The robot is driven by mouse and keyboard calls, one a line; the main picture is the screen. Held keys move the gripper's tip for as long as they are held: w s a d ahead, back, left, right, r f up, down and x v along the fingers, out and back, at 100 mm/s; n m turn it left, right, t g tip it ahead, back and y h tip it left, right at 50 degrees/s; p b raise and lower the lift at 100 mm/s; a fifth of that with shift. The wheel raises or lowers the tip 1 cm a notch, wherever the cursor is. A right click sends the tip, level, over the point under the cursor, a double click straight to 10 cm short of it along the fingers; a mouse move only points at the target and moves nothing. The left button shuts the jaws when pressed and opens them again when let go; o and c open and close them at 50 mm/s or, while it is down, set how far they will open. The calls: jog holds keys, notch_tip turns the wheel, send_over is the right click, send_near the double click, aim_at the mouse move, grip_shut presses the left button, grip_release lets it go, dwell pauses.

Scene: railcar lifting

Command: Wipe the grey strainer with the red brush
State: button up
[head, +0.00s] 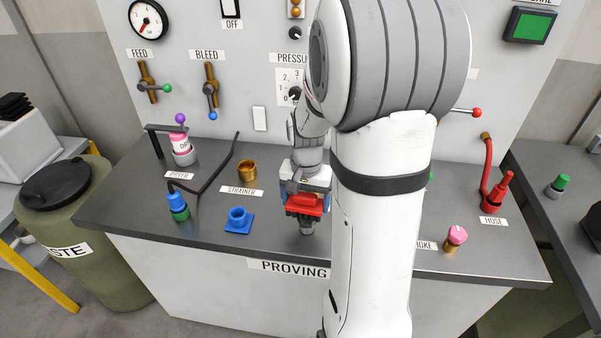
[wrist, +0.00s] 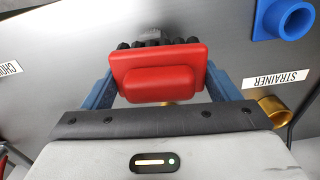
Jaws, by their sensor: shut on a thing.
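My gripper (head: 306,190) is shut on the red brush (wrist: 158,75), its blue fingers on either side of the red block. The brush also shows in the head view (head: 304,204), low over the bench. Black bristles point away from the wrist. A small grey ribbed piece (wrist: 152,37) shows just beyond the bristles, and a grey piece (head: 306,226) shows below the brush in the head view. It looks like the grey strainer, mostly hidden by the brush. I cannot tell whether the bristles touch it.
The brass cup (head: 246,171) stands by the STRAINER label (head: 241,190), with the blue socket (head: 238,220) in front. A blue and green fitting (head: 178,206) and the dryer bottle (head: 182,148) are further left. My arm hides much of the bench's right half.

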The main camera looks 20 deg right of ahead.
aim_at(302, 192)
jog(key=shift+w+a, duration=0.15)
jog(key=shift+a, duration=0.2)
jog(key=shift+r+p, duration=0.3)
jog(key=shift+p, duration=0.15)
notch_tip(302, 192, up, 2)
jog(key=shift+w+r+p, duration=0.1)
jog(key=shift+r+p, duration=0.15)
jog(key=shift+p, duration=0.05)
jog(key=shift+s+a+r, duration=0.1)
jog(key=shift+s+r, duration=0.1)
jog(key=shift+r, duration=0.1)
notch_tip(302, 192, up, 2)
jog(key=shift+w+r+p, duration=0.1)
jog(key=shift+w+p, duration=0.05)
jog(key=shift+p, duration=0.95)
jog(key=shift+r+p, duration=0.85)
jog(key=shift+r, duration=0.4)
jog(key=shift+p, duration=0.65)
